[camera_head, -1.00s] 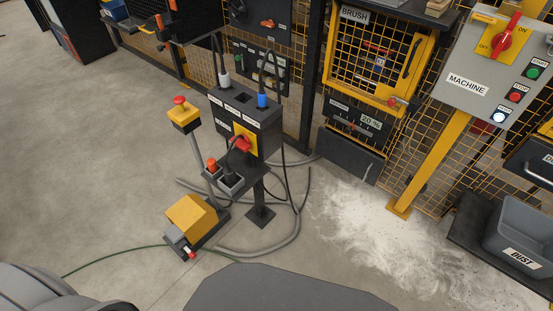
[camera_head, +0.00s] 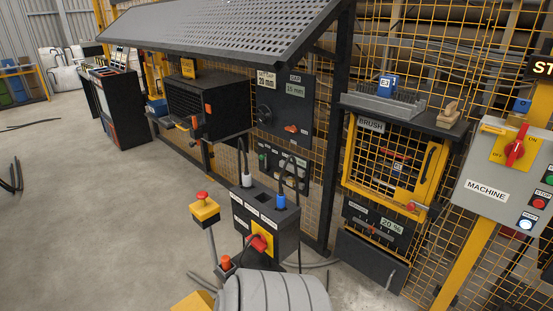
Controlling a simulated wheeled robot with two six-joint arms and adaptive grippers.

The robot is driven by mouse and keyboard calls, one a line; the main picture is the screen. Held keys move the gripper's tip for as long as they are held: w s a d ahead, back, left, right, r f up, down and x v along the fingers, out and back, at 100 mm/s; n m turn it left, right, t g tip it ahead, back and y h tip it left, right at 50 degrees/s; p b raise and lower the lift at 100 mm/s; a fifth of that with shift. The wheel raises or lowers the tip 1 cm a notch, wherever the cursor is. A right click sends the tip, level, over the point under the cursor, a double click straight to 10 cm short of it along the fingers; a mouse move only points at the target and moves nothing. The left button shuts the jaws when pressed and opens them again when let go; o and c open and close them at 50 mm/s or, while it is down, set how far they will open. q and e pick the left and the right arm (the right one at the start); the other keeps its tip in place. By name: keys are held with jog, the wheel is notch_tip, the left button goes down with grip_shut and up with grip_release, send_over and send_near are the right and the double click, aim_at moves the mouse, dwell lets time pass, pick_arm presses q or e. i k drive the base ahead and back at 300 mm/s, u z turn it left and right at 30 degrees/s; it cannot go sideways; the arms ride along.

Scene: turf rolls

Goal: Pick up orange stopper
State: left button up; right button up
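The orange stopper (camera_head: 225,262) is a small upright orange cylinder on the low shelf at the front left of the dark socket box (camera_head: 268,222). Part of the shelf beside it is hidden behind a grey ribbed shape at the bottom of the picture, which seems to be part of my own arm. Neither of my grippers shows in the head view.
A yellow box with a red button (camera_head: 204,208) stands on a post left of the stopper. The socket box carries a red and yellow switch (camera_head: 261,243) and plugged cables. A mesh fence and the machine panel (camera_head: 500,180) are at right. Open floor lies left.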

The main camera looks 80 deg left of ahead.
aim_at(226, 260)
jog(key=z, duration=0.05)
jog(key=k, duration=1.3)
jog(key=u, duration=1.35)
